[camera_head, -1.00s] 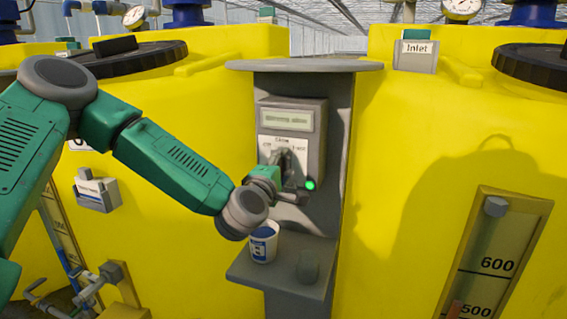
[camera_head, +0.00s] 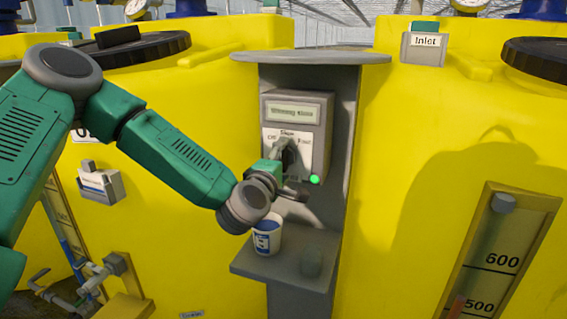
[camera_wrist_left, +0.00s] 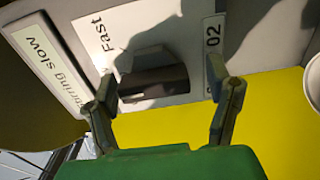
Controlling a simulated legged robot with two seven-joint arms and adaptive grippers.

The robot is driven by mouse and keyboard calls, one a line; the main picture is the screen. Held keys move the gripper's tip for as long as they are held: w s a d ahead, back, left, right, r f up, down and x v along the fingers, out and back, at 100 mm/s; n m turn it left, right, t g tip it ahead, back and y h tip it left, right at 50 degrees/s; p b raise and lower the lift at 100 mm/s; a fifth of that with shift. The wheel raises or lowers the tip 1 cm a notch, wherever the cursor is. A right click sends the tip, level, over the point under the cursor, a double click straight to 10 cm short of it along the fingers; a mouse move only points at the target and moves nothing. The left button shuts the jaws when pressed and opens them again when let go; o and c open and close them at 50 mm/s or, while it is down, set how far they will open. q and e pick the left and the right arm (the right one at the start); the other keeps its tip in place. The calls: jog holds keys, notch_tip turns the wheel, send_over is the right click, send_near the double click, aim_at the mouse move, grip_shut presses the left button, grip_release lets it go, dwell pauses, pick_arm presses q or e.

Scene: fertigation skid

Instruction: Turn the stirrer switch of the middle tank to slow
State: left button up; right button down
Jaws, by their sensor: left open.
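The switch box (camera_head: 325,115) stands on a grey post between two yellow tanks. Its display (camera_head: 295,112) reads "Stirring slow"; it also shows in the left wrist view (camera_wrist_left: 45,62). The switch knob (camera_head: 289,152) sits under the word "Slow", between off and fast marks, and seems to point up at "Slow". In the left wrist view the dark knob (camera_wrist_left: 152,82) lies between the spread fingers, with gaps on both sides. My left gripper (camera_head: 284,180) is open in front of the box; it shows from behind in the wrist view (camera_wrist_left: 168,98). My right gripper is out of view.
A green lamp (camera_head: 314,180) glows low on the box. A white and blue cup (camera_head: 267,238) stands on the shelf (camera_head: 250,263) below my gripper, near a dark shape I cannot identify. A grey roof plate (camera_head: 311,58) overhangs the box. Yellow tanks (camera_head: 400,200) flank the post.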

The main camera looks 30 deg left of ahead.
pick_arm(q)
jog(key=v, duration=1.2)
jog(key=shift+f, duration=0.1)
jog(key=s+d+f+m+g+h, duration=0.2)
jog(key=s+d+f+m+g, duration=0.15)
jog(key=f, duration=0.45)
jog(key=s+d+f+m+g+h, duration=0.25)
jog(key=f+m, duration=0.25)
jog(key=f, duration=0.3)
jog(key=s+d+f+m+g+h, duration=0.2)
jog(key=s+d+f+m, duration=0.25)
jog(key=f, duration=0.35)
jog(key=s+a+f+m+g+y, duration=0.1)
jog(key=s+a+f+m+g, duration=0.1)
jog(key=s+f+m+g, duration=0.2)
jog(key=s+a+f+m+g+y, duration=0.1)
jog(key=s+f+m+g, duration=0.3)
jog(key=s+f, duration=0.4)
jog(key=s+a, duration=0.1)
jog(key=s, duration=0.4)
jog(key=shift+f+g, duration=0.2)
jog(key=shift+g, duration=0.2)
jog(key=shift+s+a, duration=0.1)
jog(key=shift+a, duration=0.05)
